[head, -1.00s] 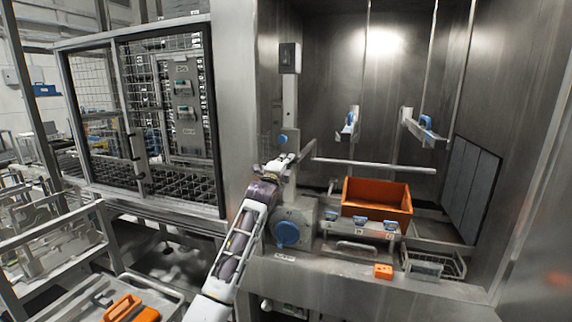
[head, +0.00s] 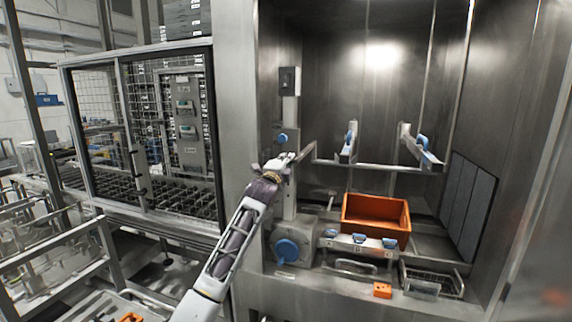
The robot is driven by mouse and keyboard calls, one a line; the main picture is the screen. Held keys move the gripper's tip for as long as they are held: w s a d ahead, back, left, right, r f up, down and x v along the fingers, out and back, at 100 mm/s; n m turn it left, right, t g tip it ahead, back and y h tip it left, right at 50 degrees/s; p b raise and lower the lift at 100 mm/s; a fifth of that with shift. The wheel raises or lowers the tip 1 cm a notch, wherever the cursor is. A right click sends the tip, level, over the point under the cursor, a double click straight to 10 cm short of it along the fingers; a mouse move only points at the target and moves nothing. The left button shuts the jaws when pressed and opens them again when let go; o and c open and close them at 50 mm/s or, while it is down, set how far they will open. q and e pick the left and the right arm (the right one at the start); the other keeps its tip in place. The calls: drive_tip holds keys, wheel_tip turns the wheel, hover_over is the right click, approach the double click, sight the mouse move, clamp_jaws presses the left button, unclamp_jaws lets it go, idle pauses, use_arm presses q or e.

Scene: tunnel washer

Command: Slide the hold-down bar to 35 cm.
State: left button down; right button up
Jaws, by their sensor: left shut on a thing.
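The hold-down bar (head: 375,167) is a thin grey horizontal bar on a bent arm. It runs level above the orange crate (head: 375,233), with a clear gap between them. Its left end joins an upright column (head: 290,203), where a small blue knob (head: 282,138) shows. My left gripper (head: 284,161) is shut at the bar's left end by the column; its fingers are small and partly hidden, so the exact grip point is unclear. No scale reading can be made out. My right gripper is not in view.
A grey box (head: 289,80) sits high on the column. A large blue knob (head: 287,250) is below my left arm. Blue-tipped brackets (head: 348,142) hang behind the bar. A row of blue clips (head: 359,239) and a wire basket (head: 433,281) are in front.

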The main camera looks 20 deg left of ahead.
use_arm(q)
drive_tip(key=shift+s+r, duration=0.1)
drive_tip(key=shift+r, duration=0.7)
drive_tip(key=c, duration=1.5)
unclamp_jaws()
drive_tip(key=shift+f, duration=0.55)
drive_tip(key=shift+f, duration=0.1)
drive_tip(key=shift+s+a+f, duration=0.1)
drive_tip(key=shift+s+f, duration=0.15)
drive_tip(key=shift+s, duration=1.7)
drive_tip(key=shift+s+a+f, duration=0.1)
drive_tip(key=shift+s+f, duration=0.1)
drive_tip(key=shift+s, duration=1.7)
drive_tip(key=shift+s+a+f, duration=0.1)
drive_tip(key=shift+s+f, duration=0.15)
drive_tip(key=shift+s, duration=1.7)
